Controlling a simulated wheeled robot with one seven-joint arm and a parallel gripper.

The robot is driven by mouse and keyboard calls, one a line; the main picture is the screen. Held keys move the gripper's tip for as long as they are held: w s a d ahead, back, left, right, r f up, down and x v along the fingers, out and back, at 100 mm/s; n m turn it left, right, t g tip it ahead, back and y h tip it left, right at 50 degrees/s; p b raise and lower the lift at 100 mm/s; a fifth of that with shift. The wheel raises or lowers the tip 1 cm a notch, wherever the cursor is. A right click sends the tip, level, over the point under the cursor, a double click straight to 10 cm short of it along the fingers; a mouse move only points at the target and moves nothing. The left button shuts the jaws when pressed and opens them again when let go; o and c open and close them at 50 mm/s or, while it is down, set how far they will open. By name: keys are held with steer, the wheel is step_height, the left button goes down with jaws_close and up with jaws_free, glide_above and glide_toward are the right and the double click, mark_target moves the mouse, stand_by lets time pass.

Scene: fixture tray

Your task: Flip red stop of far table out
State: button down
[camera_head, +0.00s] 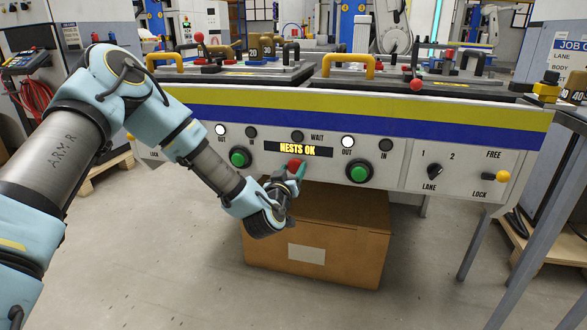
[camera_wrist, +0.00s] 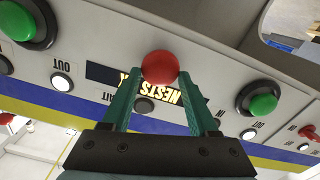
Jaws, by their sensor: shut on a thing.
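A red knob (camera_wrist: 160,67) sits on the white front panel, below the lit "NESTS OK" sign (camera_head: 300,149); it also shows in the head view (camera_head: 295,164). My gripper (camera_head: 299,172) is at the panel, its green fingers on either side of this knob in the wrist view, shut on it. Red-ball levers stand on the fixture tops, one at the left (camera_head: 199,37) and one at the right front edge (camera_head: 416,86). A smaller red ball (camera_head: 450,52) shows farther back. Which of them is the far table's stop I cannot tell.
Green buttons (camera_head: 240,157) and (camera_head: 359,172) flank the red knob. Both OUT lamps (camera_head: 222,130) and (camera_head: 348,142) are lit white; the IN and WAIT lamps are dark. A LANE switch (camera_head: 434,170) and yellow LOCK lever (camera_head: 502,176) are at right. A cardboard box (camera_head: 330,235) stands below.

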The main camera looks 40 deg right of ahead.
steer(key=shift+c, duration=0.8)
jaws_free()
steer(key=shift+a, duration=0.1)
steer(key=shift+s, duration=0.1)
steer(key=v, duration=1.1)
steer(key=shift+w+f, duration=0.1)
steer(key=shift+w, duration=0.1)
